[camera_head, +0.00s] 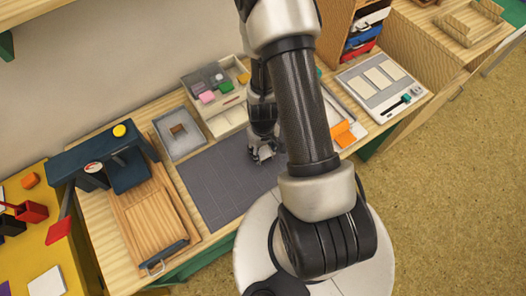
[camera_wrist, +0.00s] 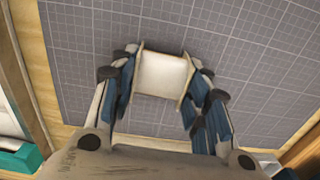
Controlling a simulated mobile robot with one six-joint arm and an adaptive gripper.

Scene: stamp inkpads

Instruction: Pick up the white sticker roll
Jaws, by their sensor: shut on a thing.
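The white sticker roll (camera_wrist: 163,75) is a short white spool with thin tan end discs. In the wrist view it sits between the two fingers of my gripper (camera_wrist: 163,82), which is shut on it, with the pads against its end discs. The grey gridded cutting mat (camera_wrist: 240,55) lies behind it. I cannot tell whether the roll touches the mat or is just above it. In the head view my gripper (camera_head: 264,154) is over the right part of the mat (camera_head: 215,185), and the roll is small and mostly hidden by the fingers.
A wooden press (camera_head: 150,215) is at left. An orange item (camera_head: 347,134) lies on a tray at right. The left part of the mat is clear.

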